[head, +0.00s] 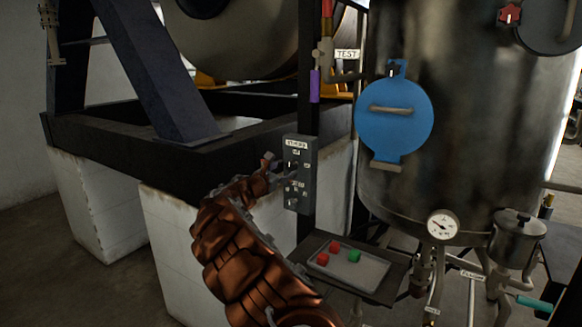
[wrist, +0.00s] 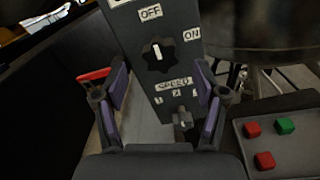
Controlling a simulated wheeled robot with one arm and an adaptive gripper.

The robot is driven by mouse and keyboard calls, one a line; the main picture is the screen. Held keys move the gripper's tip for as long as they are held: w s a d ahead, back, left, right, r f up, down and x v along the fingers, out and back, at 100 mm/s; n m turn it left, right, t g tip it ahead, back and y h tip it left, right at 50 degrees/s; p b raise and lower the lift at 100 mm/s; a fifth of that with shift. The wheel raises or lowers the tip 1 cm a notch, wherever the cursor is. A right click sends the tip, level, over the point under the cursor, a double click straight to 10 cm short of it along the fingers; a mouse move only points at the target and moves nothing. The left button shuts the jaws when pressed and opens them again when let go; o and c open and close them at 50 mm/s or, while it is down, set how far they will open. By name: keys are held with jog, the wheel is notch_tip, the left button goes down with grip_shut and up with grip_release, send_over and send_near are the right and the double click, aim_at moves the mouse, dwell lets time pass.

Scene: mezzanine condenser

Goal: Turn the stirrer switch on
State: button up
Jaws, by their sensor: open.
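The stirrer switch is a black knob (wrist: 158,54) with a white pointer line on a dark grey control box (head: 306,190). In the wrist view the pointer aims up toward the OFF label (wrist: 150,12); the ON label (wrist: 192,34) is to its right. A second, smaller knob (wrist: 184,122) sits below, under the SPEED label (wrist: 173,83). My gripper (head: 278,171) is in front of the box. In the wrist view its open fingers (wrist: 162,72) stand left and right of the box's lower part, with nothing held. The knob lies a little beyond the fingertips.
A tray (head: 375,277) with red and green blocks (head: 354,256) is below and right of the box. A steel vessel (head: 385,190) with a blue round cover (head: 394,125) stands right. A dark steel frame (head: 110,140) on white plinths is left.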

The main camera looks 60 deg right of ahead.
aim_at(290, 168)
jog(key=shift+w+d+p, duration=0.1)
jog(key=shift+d+p, duration=0.65)
jog(key=shift+d, duration=2)
jog(key=shift+f, duration=0.1)
jog(key=c, duration=1.1)
